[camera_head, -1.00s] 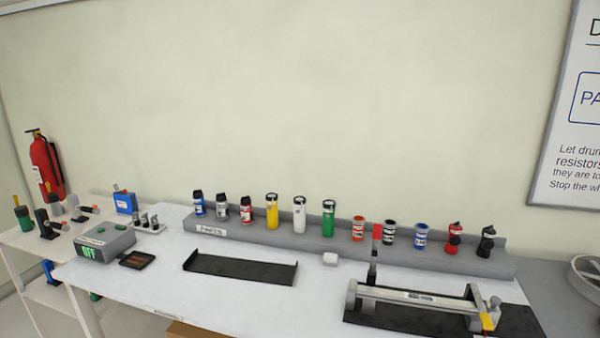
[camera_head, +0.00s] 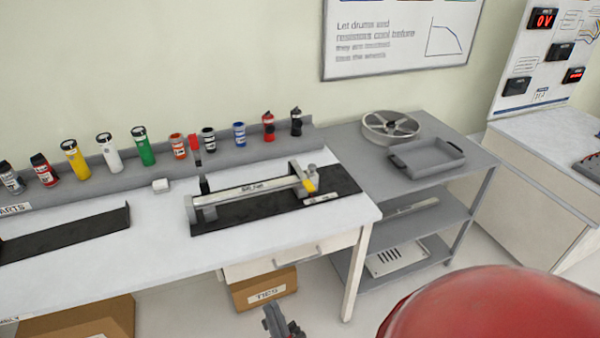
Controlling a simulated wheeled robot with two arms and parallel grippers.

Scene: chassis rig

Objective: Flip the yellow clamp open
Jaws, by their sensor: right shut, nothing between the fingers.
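The yellow clamp (camera_head: 309,186) is small and sits at the right end of the grey chassis rig (camera_head: 248,191). The rig lies on a black mat (camera_head: 235,218) on the white bench. At this size I cannot tell whether the clamp is open or closed. My right gripper (camera_head: 274,313) is at the bottom edge of the view, only partly in frame. It is shut and empty, in front of the bench and well apart from the clamp. My left gripper is not in view.
A parts rack (camera_head: 220,152) with several coloured canisters runs along the back of the bench. A grey shelf unit to the right holds a spoked wheel (camera_head: 390,126) and a grey tray (camera_head: 425,171). A cardboard box (camera_head: 264,288) is under the bench.

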